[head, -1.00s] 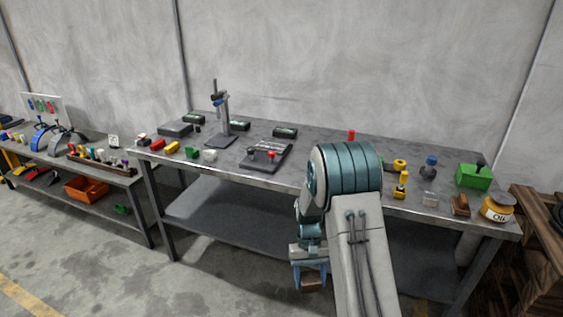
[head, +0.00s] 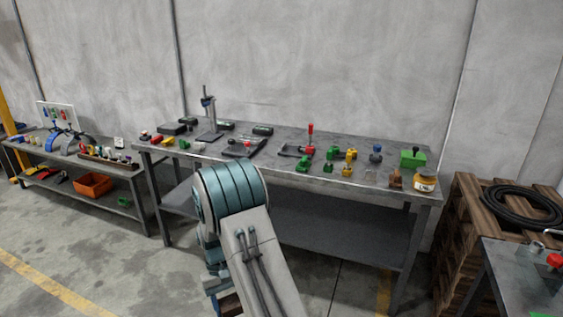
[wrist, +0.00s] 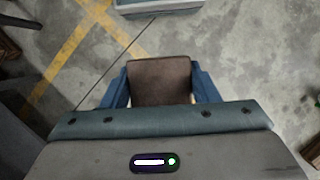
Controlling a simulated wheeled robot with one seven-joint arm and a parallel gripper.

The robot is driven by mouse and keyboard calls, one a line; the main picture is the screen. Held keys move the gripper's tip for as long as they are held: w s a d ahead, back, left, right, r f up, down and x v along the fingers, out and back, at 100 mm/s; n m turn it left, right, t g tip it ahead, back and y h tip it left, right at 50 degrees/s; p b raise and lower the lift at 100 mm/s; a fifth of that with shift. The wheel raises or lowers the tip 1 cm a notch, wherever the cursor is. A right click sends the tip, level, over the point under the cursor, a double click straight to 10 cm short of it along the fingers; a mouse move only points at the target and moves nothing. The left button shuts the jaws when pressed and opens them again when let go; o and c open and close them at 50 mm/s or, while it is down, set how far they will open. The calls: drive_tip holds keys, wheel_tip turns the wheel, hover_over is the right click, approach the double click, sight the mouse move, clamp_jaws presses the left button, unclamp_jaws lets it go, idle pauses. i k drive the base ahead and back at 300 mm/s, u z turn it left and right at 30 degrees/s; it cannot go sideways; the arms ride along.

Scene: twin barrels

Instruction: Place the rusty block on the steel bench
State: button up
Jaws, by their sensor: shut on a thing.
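The rusty block (wrist: 160,80) is a brown, flat-faced block. In the wrist view it sits between the two blue fingers of my gripper (wrist: 160,90), which is shut on it, above the concrete floor. In the head view my gripper is at the bottom edge, mostly hidden behind my arm, so the block hardly shows. A long grey metal bench (head: 290,180) stands along the wall, beyond my arm. Another grey metal bench (head: 516,282) is partly in view at the bottom right. I cannot tell which is the steel bench.
The long bench carries several tools, a green box (head: 413,160) and an oil tin (head: 425,183). A wooden pallet stack (head: 470,215) with a black hose (head: 520,207) stands at the right. A lower bench (head: 60,178) is at the left. The floor before the long bench is clear.

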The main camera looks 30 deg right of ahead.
sight(280, 164)
drive_tip(key=z, duration=0.55)
drive_tip(key=i, duration=0.6)
drive_tip(key=z, duration=0.8)
drive_tip(key=i, duration=0.9)
drive_tip(key=u, duration=0.25)
